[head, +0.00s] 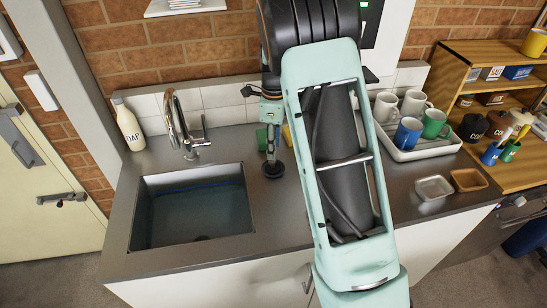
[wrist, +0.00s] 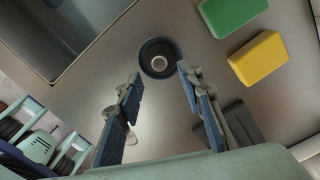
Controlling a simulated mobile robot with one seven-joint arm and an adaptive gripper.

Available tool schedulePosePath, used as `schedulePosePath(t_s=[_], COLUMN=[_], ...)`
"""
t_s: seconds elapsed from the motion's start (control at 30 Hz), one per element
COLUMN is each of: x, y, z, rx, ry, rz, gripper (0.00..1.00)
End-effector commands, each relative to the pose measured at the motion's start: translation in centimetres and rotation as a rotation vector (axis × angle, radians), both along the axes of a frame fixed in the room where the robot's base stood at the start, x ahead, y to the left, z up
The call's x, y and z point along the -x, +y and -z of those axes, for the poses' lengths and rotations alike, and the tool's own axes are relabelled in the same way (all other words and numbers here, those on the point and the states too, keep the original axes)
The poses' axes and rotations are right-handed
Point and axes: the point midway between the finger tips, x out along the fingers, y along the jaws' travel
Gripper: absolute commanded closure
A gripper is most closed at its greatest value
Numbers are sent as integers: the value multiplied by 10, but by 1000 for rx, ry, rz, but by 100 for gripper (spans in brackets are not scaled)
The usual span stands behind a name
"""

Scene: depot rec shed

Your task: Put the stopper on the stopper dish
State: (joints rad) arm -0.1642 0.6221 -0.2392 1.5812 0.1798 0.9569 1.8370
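The stopper is a black round disc (head: 273,170) with a pale knob in its middle. It lies on the grey counter to the right of the sink, and it also shows in the wrist view (wrist: 152,70), just beyond the fingertips. My gripper (head: 271,151) points down right above it. In the wrist view my gripper (wrist: 159,76) is open with nothing between its fingers. Two small shallow dishes stand at the right of the counter, a whitish one (head: 433,188) and a brown one (head: 468,180). I cannot tell which is the stopper dish.
The sink (head: 193,210) holds water, with a tap (head: 185,130) behind it. A green sponge (wrist: 232,14) and a yellow sponge (wrist: 259,60) lie close to the stopper. A white tray of mugs (head: 409,148) stands behind the dishes. My arm hides the middle counter.

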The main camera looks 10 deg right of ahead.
Motion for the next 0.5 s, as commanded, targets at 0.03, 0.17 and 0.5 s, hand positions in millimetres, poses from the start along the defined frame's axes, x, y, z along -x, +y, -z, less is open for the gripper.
schedulePosePath(t_s=[0.03,0.17,0.5], x=[-2,-1,0], y=[0,0,-1], z=[-12,-35,-58], rx=[0,0,1], ry=[-5,-4,0], rz=[-1,-1,0], gripper=[66,66,66])
